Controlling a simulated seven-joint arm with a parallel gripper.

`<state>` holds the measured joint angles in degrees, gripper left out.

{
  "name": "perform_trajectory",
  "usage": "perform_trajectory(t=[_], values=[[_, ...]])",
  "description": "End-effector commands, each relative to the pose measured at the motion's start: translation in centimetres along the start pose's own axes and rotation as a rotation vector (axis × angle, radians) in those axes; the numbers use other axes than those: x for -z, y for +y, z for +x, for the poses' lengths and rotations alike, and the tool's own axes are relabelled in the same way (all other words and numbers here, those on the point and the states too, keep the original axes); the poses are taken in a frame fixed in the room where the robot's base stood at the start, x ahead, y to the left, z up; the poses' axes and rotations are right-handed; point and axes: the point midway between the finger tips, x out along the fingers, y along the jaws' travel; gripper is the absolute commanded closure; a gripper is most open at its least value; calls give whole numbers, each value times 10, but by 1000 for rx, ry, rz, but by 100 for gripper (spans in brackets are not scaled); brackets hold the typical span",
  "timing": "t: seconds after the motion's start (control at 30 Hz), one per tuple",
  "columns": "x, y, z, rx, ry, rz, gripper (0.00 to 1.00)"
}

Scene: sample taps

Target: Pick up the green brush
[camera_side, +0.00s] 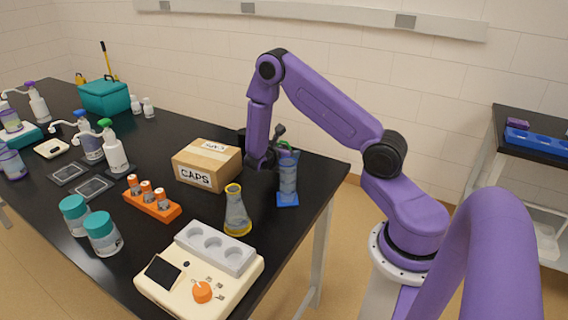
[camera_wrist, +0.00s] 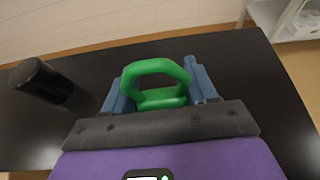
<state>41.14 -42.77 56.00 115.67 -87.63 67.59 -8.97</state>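The green brush shows in the wrist view as a thick green loop handle (camera_wrist: 156,68), upright between the two blue fingers of my gripper (camera_wrist: 160,88). The fingers stand apart on either side of the handle, and I cannot tell whether they touch it. In the side view a little green (camera_side: 286,146) shows at the top of a blue cylinder (camera_side: 288,178) with a blue base, beside my gripper. The rest of the brush is hidden. My gripper is low over the table's right part, and its fingers are hard to make out in the side view.
A CAPS carton (camera_side: 207,163) stands left of my gripper, with a yellow-rimmed flask (camera_side: 237,212) in front. A black cylinder (camera_wrist: 41,82) stands to the left in the wrist view. A cream device (camera_side: 200,275) is at the table's front. The table's right edge is close.

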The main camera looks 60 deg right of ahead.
Motion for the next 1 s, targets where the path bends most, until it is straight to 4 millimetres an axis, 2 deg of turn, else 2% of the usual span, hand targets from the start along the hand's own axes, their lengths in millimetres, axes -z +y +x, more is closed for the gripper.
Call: perform_trajectory(t=[0.37, 0.53, 0.67, 1.0], values=[[-1, 0, -1, 0, 0, 0, 74], [-10, 0, -4, -1, 0, 1, 74], [-23, 0, -10, -1, 0, 3, 74], [-72, 0, -30, -1, 0, 3, 74]])
